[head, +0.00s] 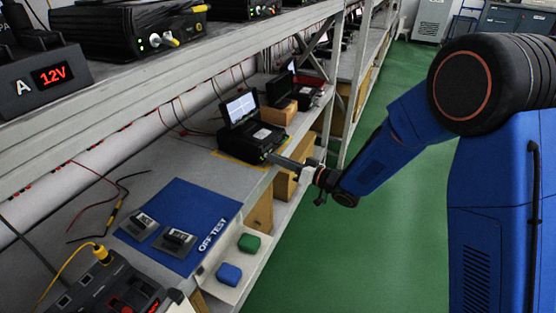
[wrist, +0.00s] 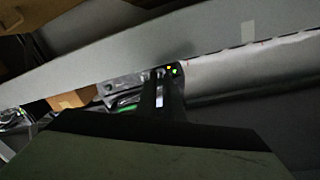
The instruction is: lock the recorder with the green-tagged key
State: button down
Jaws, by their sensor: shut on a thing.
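The recorder (head: 262,139), a black case with a raised lit screen, stands on the workbench with small green lights on its front. My gripper (head: 290,163) is at its front right edge, fingers toward the front. In the wrist view, my gripper (wrist: 162,92) is shut on a small, mostly hidden thing, apparently the key; a pale strip (wrist: 158,101) shows between the fingers. Yellow and green lights shine just beyond the fingertips. I cannot make out the key's tag or whether the key is in a lock.
A blue OFF TEST mat (head: 188,203) holds two small grey devices. A green block (head: 249,243) and a blue block (head: 229,273) lie on a white tray at the bench edge. More cases stand behind the recorder. An upper shelf (head: 190,75) overhangs the bench. Green floor (head: 340,260) is clear.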

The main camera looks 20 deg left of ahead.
jog(key=n, duration=1.4)
jog(key=shift+s+f, duration=0.1)
jog(key=shift+s, duration=0.15)
dwell(0.4)
jog(key=c, duration=2.3)
grip_release()
jog(key=shift+o, duration=0.2)
jog(key=v, duration=1.7)
jog(key=shift+d, duration=0.2)
